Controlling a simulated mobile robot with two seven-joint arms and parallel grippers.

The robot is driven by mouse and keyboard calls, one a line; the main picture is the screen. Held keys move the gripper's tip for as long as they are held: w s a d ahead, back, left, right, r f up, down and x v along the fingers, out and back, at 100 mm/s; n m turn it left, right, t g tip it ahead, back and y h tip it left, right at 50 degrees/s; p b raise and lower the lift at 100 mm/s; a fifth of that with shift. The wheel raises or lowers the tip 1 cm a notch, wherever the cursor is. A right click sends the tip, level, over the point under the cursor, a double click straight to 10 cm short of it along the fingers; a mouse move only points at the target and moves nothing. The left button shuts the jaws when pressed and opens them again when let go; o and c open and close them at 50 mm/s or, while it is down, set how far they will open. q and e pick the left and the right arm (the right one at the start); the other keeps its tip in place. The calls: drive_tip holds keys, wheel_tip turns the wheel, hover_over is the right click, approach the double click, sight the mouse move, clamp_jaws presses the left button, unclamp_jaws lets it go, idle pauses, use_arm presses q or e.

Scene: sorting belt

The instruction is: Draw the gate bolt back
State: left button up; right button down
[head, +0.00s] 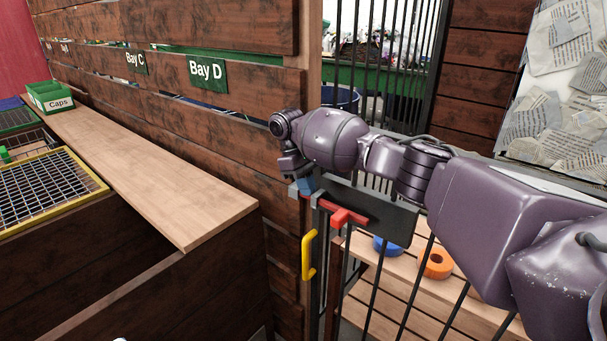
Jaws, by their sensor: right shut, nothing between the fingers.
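The gate (405,290) of dark vertical bars stands at the centre right, beside a wooden post. A grey plate (385,212) near its top carries a red bolt with a T-shaped handle (343,214). A yellow pull handle (308,255) is on the gate's left edge below. My right gripper (296,176) reaches in from the right, over the plate. It is shut and empty, pointing down near a blue part (305,185) at the gate's latch edge, left of and above the red handle. Whether it touches the blue part cannot be told. My left gripper is out of view.
A wooden plank wall with a Bay D sign (207,73) stands left of the gate. A wooden ledge (150,165) runs along it, with a green Caps bin (50,98). Behind the bars, a slatted bench holds orange (436,263) and blue rolls.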

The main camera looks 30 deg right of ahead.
sight(324, 206)
use_arm(q)
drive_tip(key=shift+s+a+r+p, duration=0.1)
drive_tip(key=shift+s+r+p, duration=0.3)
drive_tip(key=shift+p, duration=0.45)
use_arm(e)
drive_tip(key=s+f, duration=0.1)
drive_tip(key=s+d+f, duration=0.1)
drive_tip(key=s, duration=0.1)
drive_tip(key=s+d+f, duration=0.1)
drive_tip(key=s, duration=0.1)
drive_tip(key=shift+f, duration=0.25)
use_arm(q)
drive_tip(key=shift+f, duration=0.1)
